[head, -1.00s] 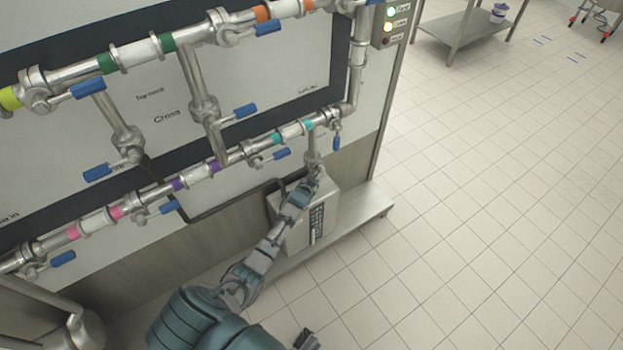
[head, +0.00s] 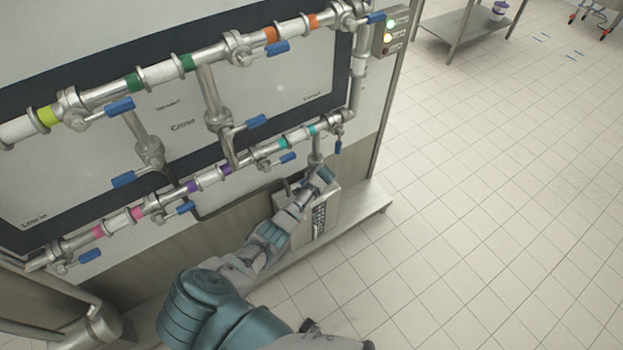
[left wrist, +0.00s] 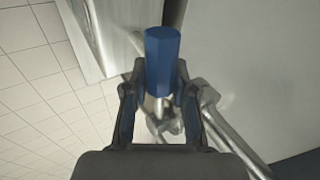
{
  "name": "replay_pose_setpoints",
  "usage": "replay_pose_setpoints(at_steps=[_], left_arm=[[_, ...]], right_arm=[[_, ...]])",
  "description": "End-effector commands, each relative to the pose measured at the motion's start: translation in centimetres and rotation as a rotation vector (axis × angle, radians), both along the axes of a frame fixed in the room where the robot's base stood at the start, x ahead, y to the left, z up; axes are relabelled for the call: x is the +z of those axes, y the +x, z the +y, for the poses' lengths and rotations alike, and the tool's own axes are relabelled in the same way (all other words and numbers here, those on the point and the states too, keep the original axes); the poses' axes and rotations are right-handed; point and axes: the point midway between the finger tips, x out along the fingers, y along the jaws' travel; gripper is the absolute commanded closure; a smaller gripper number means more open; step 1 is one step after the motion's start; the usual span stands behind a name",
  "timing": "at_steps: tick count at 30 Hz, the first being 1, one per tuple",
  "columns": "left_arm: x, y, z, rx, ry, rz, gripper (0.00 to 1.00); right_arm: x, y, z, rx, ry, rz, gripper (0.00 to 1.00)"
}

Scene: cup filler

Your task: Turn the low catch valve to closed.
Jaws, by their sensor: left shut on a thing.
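My left gripper (head: 318,183) is at the foot of the short drop pipe (head: 316,150) at the lower right of the pipework, above the pale box. In the left wrist view my left gripper (left wrist: 159,82) is shut on a blue valve handle (left wrist: 162,50), with one finger on each side of it. The metal valve body (left wrist: 163,122) shows between the fingers, partly hidden. In the head view the gripper and wrist mostly hide this valve. My right gripper is not clearly in either view.
Several other blue-handled valves sit on the pipes, the nearest being a hanging handle (head: 339,146) and a handle to the left (head: 287,159). The pale box (head: 322,212) stands on a low metal ledge (head: 375,207).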

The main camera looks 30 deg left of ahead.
Motion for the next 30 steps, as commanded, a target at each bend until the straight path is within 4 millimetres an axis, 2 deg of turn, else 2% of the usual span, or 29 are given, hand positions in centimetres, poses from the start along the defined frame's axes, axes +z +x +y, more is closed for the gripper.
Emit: replay_pose_setpoints(at_steps=[1, 12, 27, 28, 30], left_arm=[[0.58, 0.44, -0.1, -0.003, 0.01, 0.015, 1.0], [1.25, 0.41, -0.13, -0.006, 0.061, 0.136, 1.0], [1.39, 0.44, -0.17, -0.007, 0.067, 0.149, 1.0], [1.39, 0.45, -0.17, -0.008, 0.067, 0.148, 0.66], [1.37, 0.42, -0.15, -0.007, 0.067, 0.149, 0.49]], right_arm=[[-0.02, 0.01, -0.01, 0.0, 0.0, 0.0, 0.47], [-0.19, -0.02, 0.0, 0.0, 0.0, 0.002, 0.47], [-0.19, -0.01, 0.02, 0.0, 0.0, 0.001, 0.47], [-0.19, -0.01, 0.02, 0.0, 0.0, 0.002, 0.47], [-0.19, -0.02, 0.01, 0.0, 0.0, 0.002, 0.47]])
